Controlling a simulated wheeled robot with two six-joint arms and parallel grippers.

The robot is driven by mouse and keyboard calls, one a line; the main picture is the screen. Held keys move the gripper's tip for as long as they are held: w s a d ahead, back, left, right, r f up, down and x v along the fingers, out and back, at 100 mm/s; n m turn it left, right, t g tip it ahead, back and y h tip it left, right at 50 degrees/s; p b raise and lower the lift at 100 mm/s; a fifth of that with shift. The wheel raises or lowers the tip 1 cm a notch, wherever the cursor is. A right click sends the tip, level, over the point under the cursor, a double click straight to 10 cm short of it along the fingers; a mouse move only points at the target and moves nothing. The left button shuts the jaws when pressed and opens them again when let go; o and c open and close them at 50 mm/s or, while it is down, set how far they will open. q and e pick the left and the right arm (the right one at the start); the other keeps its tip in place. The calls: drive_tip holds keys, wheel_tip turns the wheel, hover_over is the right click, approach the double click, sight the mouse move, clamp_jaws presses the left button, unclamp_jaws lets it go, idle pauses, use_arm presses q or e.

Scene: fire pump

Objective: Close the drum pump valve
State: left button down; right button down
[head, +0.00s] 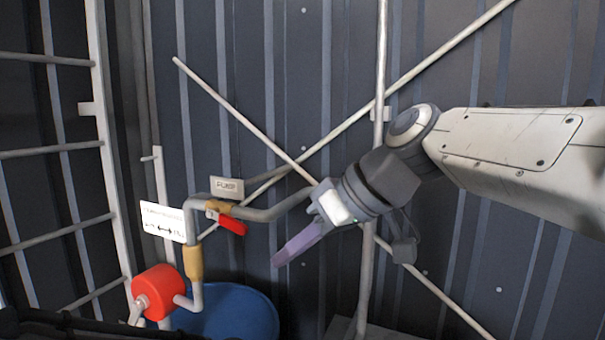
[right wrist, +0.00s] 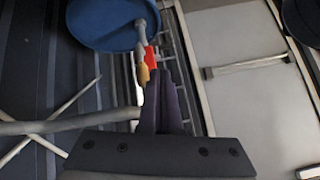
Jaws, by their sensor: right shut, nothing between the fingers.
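The drum pump valve has a red lever handle (head: 232,225) on a grey pipe, beside a tan fitting, and slants down to the right. A red pump body (head: 157,291) sits lower left, joined to the pipe near a tan sleeve (head: 194,262). My right gripper (head: 277,262) is shut and empty, its purple fingers pointing down-left, to the right of the lever and apart from it in the picture. In the right wrist view the shut fingers (right wrist: 164,75) show near a red part (right wrist: 151,58), which may be the pump body or lever. My left gripper is not in view.
A blue drum (head: 235,312) stands below the pipe; it also shows in the right wrist view (right wrist: 105,22). A "PUMP" plate (head: 227,187) and a white arrow sign (head: 163,221) are near the pipe. Crossed bars (head: 250,125) and a ladder-like frame (head: 103,150) stand by the wall.

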drive_tip(key=s+d+f+m+g+h, duration=0.1)
drive_tip(key=s+d+f+h, duration=0.2)
drive_tip(key=s+f, duration=0.6)
drive_tip(key=s+d+f+m+g+h, duration=0.1)
drive_tip(key=s+d+f+h, duration=0.3)
drive_tip(key=s+f, duration=0.5)
wheel_tip(320, 180, down, 8)
drive_tip(key=shift+d+r+m+g+h, duration=0.25)
drive_tip(key=shift+d+m+g, duration=0.2)
drive_tip(key=shift+d, duration=0.5)
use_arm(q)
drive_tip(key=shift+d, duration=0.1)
use_arm(e)
drive_tip(key=shift+s+f, duration=0.1)
